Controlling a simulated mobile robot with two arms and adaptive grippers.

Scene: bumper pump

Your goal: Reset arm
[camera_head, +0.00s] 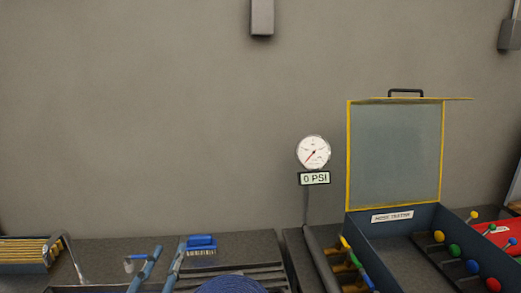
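Neither of my grippers can be made out in the head view, and neither can my arms. A round white pressure gauge (313,152) with a red needle stands upright in the middle right. A dark tube (320,259) runs from under the gauge down to the bottom edge of the picture.
An open dark blue case (381,229) with a yellow-edged lid (395,155) stands right; coloured-knob tools lie inside. A red case (499,232) is at far right. A blue brush (201,244), a dark blue coil (231,285) and a tray (24,254) are left.

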